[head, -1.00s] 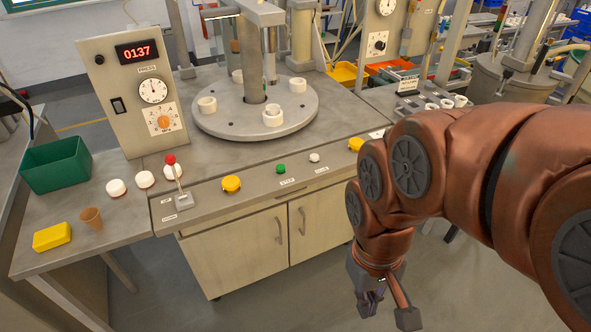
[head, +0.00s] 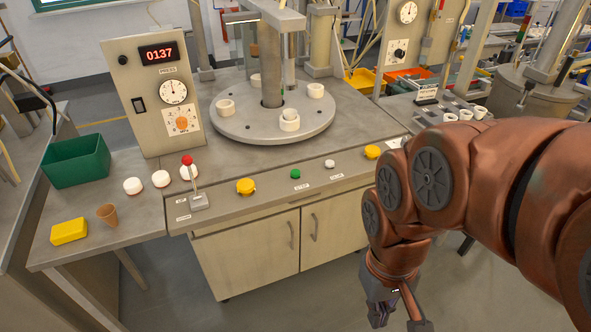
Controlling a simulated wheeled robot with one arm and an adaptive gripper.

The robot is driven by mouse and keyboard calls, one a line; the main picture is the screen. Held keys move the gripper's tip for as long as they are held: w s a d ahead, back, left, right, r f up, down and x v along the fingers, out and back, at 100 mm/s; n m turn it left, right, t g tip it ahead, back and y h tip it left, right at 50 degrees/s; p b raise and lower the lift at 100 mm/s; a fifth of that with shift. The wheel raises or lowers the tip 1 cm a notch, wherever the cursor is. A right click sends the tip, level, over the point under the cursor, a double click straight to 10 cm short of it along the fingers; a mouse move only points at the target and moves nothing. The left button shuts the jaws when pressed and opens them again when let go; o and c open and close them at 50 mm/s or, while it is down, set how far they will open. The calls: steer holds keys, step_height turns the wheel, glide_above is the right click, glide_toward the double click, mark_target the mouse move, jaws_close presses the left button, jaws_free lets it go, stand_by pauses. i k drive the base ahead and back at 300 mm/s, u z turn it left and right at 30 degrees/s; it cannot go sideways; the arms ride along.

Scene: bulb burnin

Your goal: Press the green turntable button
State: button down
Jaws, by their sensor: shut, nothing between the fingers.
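The green button (head: 295,174) sits on the sloped front panel (head: 262,200) of the press bench, between a larger yellow button (head: 245,187) and a small white button (head: 329,164). Behind it is the round grey turntable (head: 235,128), with several white cups around its rim. My gripper (head: 398,318) hangs low at the bottom edge, in front of the bench and to the right of the green button, well apart from it. It is shut and empty; its tips are partly cut off by the frame.
A red-knobbed lever (head: 193,183) stands at the panel's left end. A control box (head: 155,98) reads 0137. White round pieces, a paper cup (head: 107,214), a yellow block (head: 69,231) and a green bin (head: 76,162) are at left. A second yellow button (head: 372,152) is near my arm.

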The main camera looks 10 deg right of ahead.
mark_target(294, 172)
steer(key=z, duration=0.05)
steer(key=k, duration=0.5)
steer(key=u, duration=1.45)
steer(key=i, duration=0.55)
steer(key=z, duration=0.4)
